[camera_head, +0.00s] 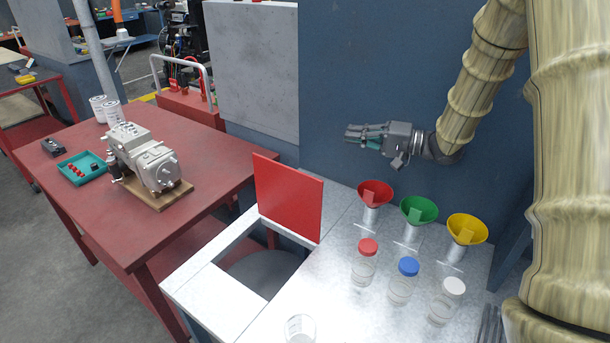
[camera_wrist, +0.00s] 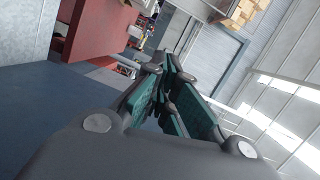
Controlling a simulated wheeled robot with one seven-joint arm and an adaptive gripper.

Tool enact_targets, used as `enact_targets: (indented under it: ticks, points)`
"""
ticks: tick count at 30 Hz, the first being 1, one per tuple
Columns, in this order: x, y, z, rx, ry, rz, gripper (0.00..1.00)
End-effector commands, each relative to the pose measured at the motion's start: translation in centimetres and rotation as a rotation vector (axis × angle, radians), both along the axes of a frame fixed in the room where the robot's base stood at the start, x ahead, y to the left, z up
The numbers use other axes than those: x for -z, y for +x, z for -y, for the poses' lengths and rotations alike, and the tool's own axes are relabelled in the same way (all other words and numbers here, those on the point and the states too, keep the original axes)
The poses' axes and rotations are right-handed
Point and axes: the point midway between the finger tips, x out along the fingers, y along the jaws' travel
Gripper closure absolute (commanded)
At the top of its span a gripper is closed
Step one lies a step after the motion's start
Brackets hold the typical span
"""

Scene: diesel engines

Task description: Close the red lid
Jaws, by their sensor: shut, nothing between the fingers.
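The red lid (camera_head: 288,197) is a flat square panel. It stands upright at the back edge of a square opening (camera_head: 262,272) in the light grey worktop, so the opening is uncovered. My gripper (camera_head: 352,133) is shut and empty. In the head view it is above and to the right of the lid, in front of the dark blue wall, pointing left, and apart from the lid. The wrist view shows the gripper's fingers (camera_wrist: 172,100) close together at the tips. A red surface (camera_wrist: 88,35) shows at the upper left there; I cannot tell if it is the lid.
Red (camera_head: 375,193), green (camera_head: 418,210) and yellow (camera_head: 467,229) funnels stand right of the lid, with capped jars (camera_head: 363,263) in front. A clear cup (camera_head: 300,328) is near the front. A red table (camera_head: 215,150) with an engine part (camera_head: 145,160) stands left.

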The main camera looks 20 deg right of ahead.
Motion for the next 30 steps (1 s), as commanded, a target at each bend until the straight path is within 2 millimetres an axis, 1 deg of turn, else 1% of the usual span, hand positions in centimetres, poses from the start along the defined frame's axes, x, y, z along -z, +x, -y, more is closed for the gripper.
enact_targets:
  ticks: [1,3,8,12,16,23,30]
  points:
    - [2.5,0.1,0.0,0.0,0.0,0.0,1.0]
    - [3.9,0.0,0.0,-0.001,0.0,0.001,1.0]
    - [6.3,-0.9,-0.3,-0.004,0.0,0.009,1.0]
    - [7.8,-0.7,-0.6,-0.007,0.0,0.01,1.0]
    - [8.7,0.1,-0.7,-0.01,0.0,0.004,1.0]
    - [9.0,1.0,-1.6,-0.009,-0.001,0.0,1.0]
    - [9.2,3.3,-4.6,-0.009,0.0,-0.001,1.0]
